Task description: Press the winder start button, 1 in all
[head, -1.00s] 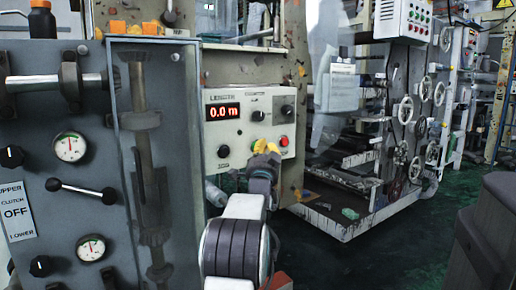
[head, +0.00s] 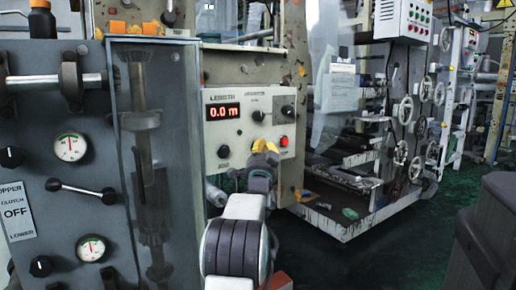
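A cream control panel (head: 212,134) labelled LENGTH stands in the middle, with a red display (head: 223,112) reading 0.0 m. A red button (head: 283,141) is on its lower right. Black knobs (head: 288,111) are at the upper right, upper middle and lower left. My gripper (head: 264,145), with yellow fingertips, is in front of the panel's lower middle, just left of the red button. It hides that part of the panel, so a button behind it cannot be seen. I cannot tell whether the fingertips touch the panel or how far apart they are.
A grey machine cabinet (head: 70,105) with gauges, a lever and an OFF clutch label stands close on the left. A machine with handwheels (head: 406,110) stands behind at the right. A dark grey block (head: 490,235) is at the right front. Green floor (head: 400,245) lies clear between.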

